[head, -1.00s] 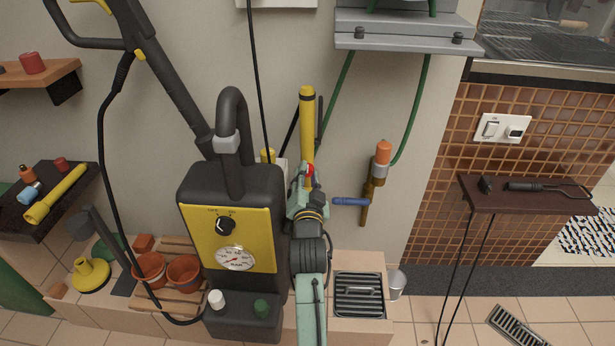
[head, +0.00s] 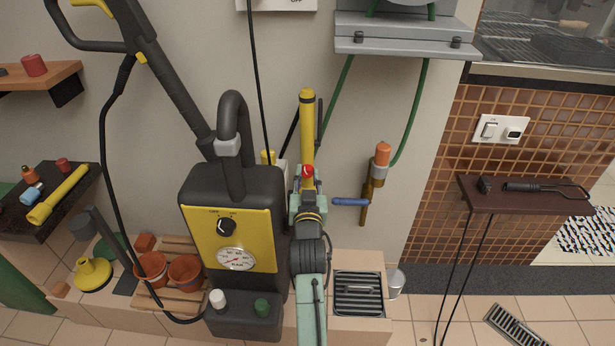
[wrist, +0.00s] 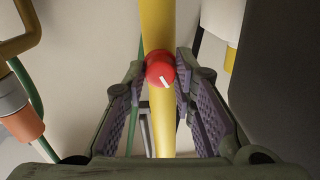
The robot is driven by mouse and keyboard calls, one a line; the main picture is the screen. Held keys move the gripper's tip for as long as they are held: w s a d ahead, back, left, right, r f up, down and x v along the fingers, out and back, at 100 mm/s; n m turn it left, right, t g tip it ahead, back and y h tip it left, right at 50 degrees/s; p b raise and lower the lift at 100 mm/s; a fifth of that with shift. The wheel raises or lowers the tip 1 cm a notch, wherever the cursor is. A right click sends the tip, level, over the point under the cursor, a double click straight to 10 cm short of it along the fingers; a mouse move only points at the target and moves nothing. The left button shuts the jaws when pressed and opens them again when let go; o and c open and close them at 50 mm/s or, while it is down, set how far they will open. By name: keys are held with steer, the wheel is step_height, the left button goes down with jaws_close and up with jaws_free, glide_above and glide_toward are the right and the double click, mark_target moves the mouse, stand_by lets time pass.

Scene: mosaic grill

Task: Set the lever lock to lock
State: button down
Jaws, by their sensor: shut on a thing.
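A round red knob (head: 307,171) with a white mark is on the upright yellow tube (head: 307,120); it looks like the lever lock, though no label is readable. My gripper (head: 308,184) is at the knob, right of the black and yellow machine. In the wrist view, the fingers of my gripper (wrist: 161,75) stand on either side of the red knob (wrist: 160,71) and are shut on it. The white mark points down and slightly right in that view. The yellow tube runs behind the knob, between the fingers.
The pressure machine (head: 232,225) stands close left of my arm. A brass valve with a blue handle (head: 350,202) and an orange top (head: 382,154) is close right. A grey shelf (head: 405,40) is above. A metal grate (head: 359,294) lies at lower right.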

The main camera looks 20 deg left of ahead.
steer(key=shift+n, duration=0.4)
steer(key=c, duration=1.3)
jaws_free()
steer(key=shift+v, duration=3.8)
